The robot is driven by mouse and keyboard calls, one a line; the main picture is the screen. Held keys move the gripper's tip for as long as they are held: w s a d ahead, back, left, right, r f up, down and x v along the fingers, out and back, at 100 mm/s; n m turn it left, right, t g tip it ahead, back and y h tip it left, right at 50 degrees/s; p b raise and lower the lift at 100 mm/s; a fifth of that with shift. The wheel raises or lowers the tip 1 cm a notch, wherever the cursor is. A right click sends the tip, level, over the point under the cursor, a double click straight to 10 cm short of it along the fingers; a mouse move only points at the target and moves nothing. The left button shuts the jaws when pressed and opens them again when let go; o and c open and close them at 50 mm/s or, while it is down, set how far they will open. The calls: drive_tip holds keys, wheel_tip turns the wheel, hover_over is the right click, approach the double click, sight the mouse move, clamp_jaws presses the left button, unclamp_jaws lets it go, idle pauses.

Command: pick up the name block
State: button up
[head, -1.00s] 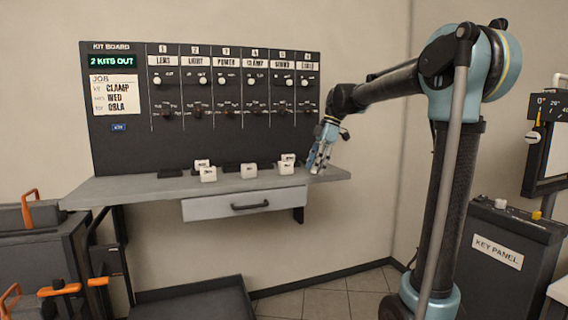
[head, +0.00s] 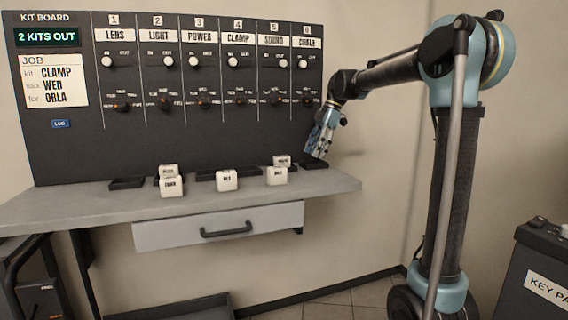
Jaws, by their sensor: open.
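Several small white blocks with dark lettering stand on the grey bench (head: 110,201). Two are at the left, one behind (head: 168,170) the other (head: 172,187). One stands alone in the middle (head: 227,181). Two are at the right, one behind (head: 283,161) and one in front (head: 277,177). Their lettering is too small to read surely, so I cannot tell which is the name block. The job card (head: 55,81) reads CLAMP, WED and ORLA. My gripper (head: 315,154) is open, pointing down over the bench's right end, right of the blocks and apart from them.
Dark shallow trays lie along the back of the bench, one at the left (head: 127,184) and one under my gripper (head: 315,164). The black kit board (head: 80,150) with knobs and switches rises behind. A drawer (head: 170,234) hangs below.

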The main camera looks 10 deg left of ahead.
sight(282, 156)
drive_tip(key=shift+s+a, duration=0.1)
drive_tip(key=shift+a, duration=0.3)
drive_tip(key=s+a, duration=0.1)
drive_tip(key=a, duration=0.1)
drive_tip(key=s+a, duration=0.1)
drive_tip(key=a, duration=0.1)
drive_tip(key=s+a, duration=0.1)
drive_tip(key=a, duration=0.1)
drive_tip(key=shift+s, duration=0.25)
drive_tip(key=s+a, duration=0.1)
drive_tip(key=a, duration=0.1)
drive_tip(key=s+a, duration=0.1)
drive_tip(key=a, duration=0.1)
drive_tip(key=shift+s+a+f, duration=0.1)
drive_tip(key=shift+s+f, duration=0.2)
drive_tip(key=shift+f, duration=0.25)
drive_tip(key=c, duration=1.2)
